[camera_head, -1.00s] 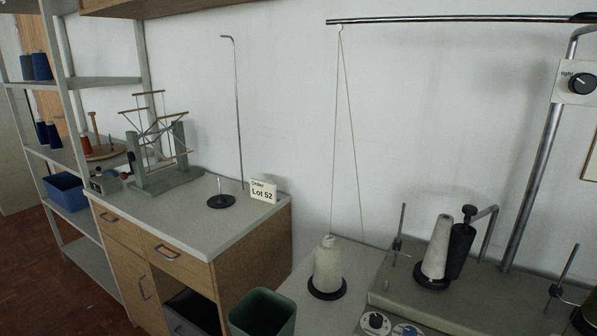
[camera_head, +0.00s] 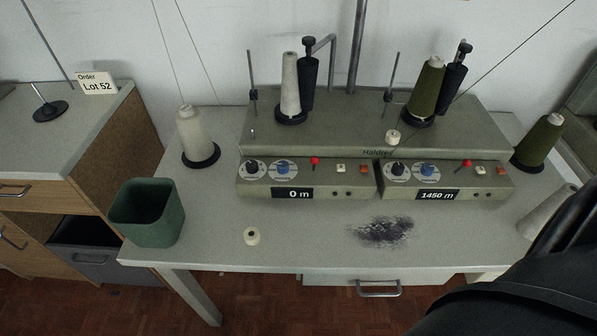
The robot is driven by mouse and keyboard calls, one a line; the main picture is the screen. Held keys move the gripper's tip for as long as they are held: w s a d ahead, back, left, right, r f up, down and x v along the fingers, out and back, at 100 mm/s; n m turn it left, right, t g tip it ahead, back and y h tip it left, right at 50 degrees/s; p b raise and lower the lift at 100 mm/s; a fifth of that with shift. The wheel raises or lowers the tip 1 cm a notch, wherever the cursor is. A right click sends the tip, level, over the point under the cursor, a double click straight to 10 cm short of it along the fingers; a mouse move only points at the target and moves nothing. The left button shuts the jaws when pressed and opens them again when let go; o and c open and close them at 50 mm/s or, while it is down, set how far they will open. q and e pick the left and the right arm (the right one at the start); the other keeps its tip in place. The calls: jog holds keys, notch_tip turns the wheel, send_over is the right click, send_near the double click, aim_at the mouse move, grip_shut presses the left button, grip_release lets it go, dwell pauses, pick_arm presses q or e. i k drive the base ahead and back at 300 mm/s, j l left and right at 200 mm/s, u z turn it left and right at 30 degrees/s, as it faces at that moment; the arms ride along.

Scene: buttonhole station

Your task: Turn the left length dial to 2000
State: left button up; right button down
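The green-grey winding machine (camera_head: 370,120) stands on the table, with a left and a right control panel. The left panel (camera_head: 325,180) has a black-knobbed dial (camera_head: 252,167) and a blue-knobbed dial (camera_head: 283,167) on pale round scales. The scale print is too small to read, so I cannot tell which is the length dial or its setting. The left display (camera_head: 293,193) reads 0 m. The right panel has a similar dial pair (camera_head: 412,170), and its display (camera_head: 437,195) reads 1450 m. Neither gripper is in view.
A green bin (camera_head: 147,212) stands at the table's left end. A small pale spool (camera_head: 252,236) and a dark smudge (camera_head: 382,231) are on the tabletop before the machine. Cones stand at both sides, including a cream one (camera_head: 195,135). A black arm part covers the lower right.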

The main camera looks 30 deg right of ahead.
aim_at(282, 167)
jog(key=k+l+z, duration=0.1)
jog(key=z, duration=0.6)
